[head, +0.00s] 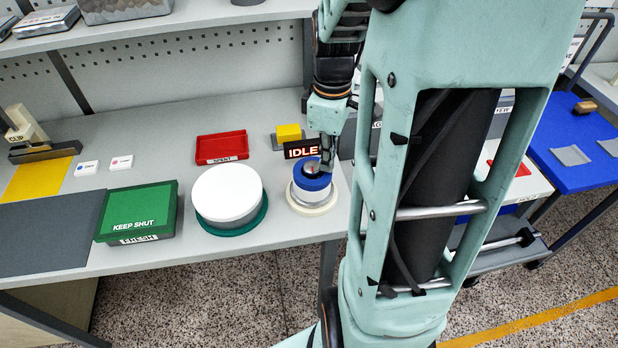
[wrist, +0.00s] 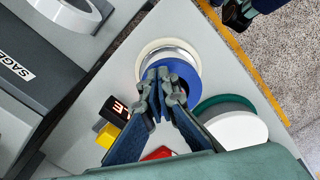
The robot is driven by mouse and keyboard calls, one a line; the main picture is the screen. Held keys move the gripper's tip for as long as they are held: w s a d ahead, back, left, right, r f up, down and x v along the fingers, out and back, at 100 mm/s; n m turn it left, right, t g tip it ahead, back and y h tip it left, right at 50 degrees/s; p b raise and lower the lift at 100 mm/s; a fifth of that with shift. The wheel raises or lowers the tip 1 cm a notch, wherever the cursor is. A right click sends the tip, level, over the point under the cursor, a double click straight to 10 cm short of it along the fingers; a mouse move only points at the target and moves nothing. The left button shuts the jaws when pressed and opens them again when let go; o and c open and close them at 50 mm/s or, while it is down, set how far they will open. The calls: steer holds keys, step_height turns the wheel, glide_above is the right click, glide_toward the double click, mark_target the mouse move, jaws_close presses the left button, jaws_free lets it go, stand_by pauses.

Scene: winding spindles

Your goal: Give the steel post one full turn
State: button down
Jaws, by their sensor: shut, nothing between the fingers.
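A round spindle stands near the right end of the bench, with a cream base (head: 315,209), a silvery body (head: 308,197) and a blue ring (head: 311,183) on top. The ring has a dark centre with a small reddish mark. I take the steel post to be the silvery part; its middle is partly hidden. My gripper (head: 326,162) is at the ring's back right edge, pointing down. In the wrist view my gripper (wrist: 165,82) is shut and empty, its fingertips over the blue ring (wrist: 186,70). I cannot tell whether they touch it.
A sign reading IDLE (head: 302,149) and a yellow block (head: 289,132) stand behind the spindle. A wide white drum (head: 226,192) on a green base stands left of it. A red tray (head: 222,146) and a green KEEP SHUT box (head: 138,211) are further left.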

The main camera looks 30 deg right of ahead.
steer(key=shift+a, duration=0.2)
steer(key=shift+s+a, duration=0.55)
steer(key=shift+a, duration=0.2)
steer(key=shift+s+d+r+p, duration=0.1)
steer(key=shift+s+d+p, duration=0.05)
steer(key=shift+s+p, duration=0.2)
step_height(320, 180, up, 6)
steer(key=p, duration=0.4)
steer(key=shift+s+p, duration=0.15)
steer(key=shift+p, duration=0.25)
